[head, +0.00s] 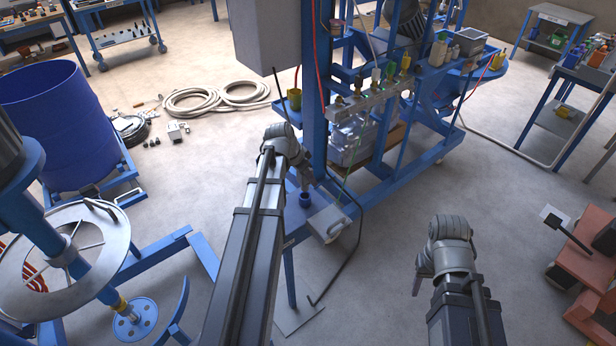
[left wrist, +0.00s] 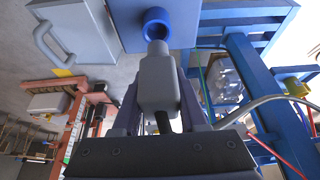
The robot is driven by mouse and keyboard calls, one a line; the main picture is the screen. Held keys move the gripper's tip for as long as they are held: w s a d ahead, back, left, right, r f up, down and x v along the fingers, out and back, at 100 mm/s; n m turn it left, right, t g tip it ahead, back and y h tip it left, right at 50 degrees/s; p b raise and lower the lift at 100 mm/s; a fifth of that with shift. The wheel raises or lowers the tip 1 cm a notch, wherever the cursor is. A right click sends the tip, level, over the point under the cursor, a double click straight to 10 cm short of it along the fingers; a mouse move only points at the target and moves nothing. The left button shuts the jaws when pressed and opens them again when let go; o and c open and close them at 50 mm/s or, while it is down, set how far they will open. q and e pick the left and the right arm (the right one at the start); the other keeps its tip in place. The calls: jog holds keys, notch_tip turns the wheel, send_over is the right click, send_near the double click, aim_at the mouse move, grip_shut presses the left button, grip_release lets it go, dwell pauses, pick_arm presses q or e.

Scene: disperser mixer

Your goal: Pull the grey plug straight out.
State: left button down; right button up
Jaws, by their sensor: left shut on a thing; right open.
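The grey plug (left wrist: 158,83) is in the left wrist view, between the two fingers of my left gripper (left wrist: 158,100), which is shut on it. Its narrow nose points at the blue round socket (left wrist: 158,22) on a blue plate. The nose overlaps the socket's near rim, and a dark opening shows beyond it; I cannot tell whether the tip is still inside. In the head view my left gripper (head: 308,178) is just above the blue socket (head: 305,200), and the plug is not clearly visible there. My right gripper (head: 425,280) is open, over bare floor, apart from the socket.
A grey box with a handle (head: 328,224) sits beside the socket, and a dark cable (head: 345,262) hangs nearby. The blue machine frame (head: 316,90) rises behind. A blue drum (head: 60,125) stands left. Floor (head: 380,270) between the arms is mostly clear.

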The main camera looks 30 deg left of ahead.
pick_arm(q)
jog(key=shift+r, duration=0.15)
jog(key=shift+r+p, duration=1.95)
jog(key=shift+p, duration=0.05)
